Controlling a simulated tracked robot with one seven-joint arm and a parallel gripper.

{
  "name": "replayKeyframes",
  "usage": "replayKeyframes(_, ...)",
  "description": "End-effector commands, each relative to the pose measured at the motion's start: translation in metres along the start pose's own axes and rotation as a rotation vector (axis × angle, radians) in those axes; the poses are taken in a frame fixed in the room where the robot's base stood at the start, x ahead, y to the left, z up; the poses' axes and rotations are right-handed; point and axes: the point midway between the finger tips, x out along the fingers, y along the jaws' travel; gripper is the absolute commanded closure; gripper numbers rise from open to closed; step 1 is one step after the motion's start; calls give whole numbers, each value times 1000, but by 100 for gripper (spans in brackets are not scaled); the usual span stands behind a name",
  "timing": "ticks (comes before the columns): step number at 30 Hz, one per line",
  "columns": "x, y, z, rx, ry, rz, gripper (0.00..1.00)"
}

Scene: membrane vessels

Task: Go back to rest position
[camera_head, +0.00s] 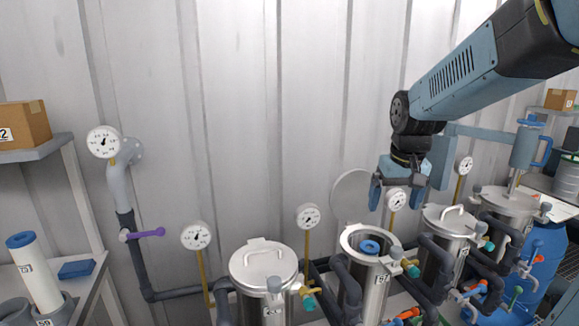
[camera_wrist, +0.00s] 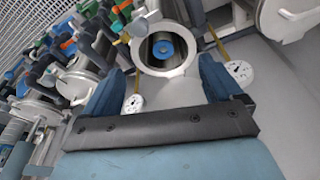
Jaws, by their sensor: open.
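My gripper (camera_head: 393,195) hangs from the blue and black arm at the right of the head view, above and beside the open vessel. Its two blue jaws stand apart and hold nothing. In the wrist view my gripper (camera_wrist: 163,85) also shows with its jaws spread. Between and beyond them is the open steel vessel (camera_wrist: 188,66) with a blue round piece (camera_wrist: 162,49) inside. In the head view that open vessel (camera_head: 373,294) has its round lid (camera_head: 352,193) swung up behind it. The blue piece (camera_head: 370,247) shows inside its mouth.
Closed vessels stand at left (camera_head: 265,280) and right (camera_head: 446,225) of the open one. Gauges on thin stems (camera_head: 308,217) rise close around the gripper. Dark pipes run between vessels. A shelf with a cardboard box (camera_head: 25,124) is at far left. The upper middle before the wall is clear.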

Motion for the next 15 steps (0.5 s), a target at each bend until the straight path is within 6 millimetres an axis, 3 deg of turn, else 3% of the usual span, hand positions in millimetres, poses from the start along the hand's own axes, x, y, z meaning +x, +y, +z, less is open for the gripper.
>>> replayKeyframes(6, -35, -2, 44, 9, 86, 2, 8)
replayKeyframes(15, -65, -4, 106, 20, 198, 2, 8)
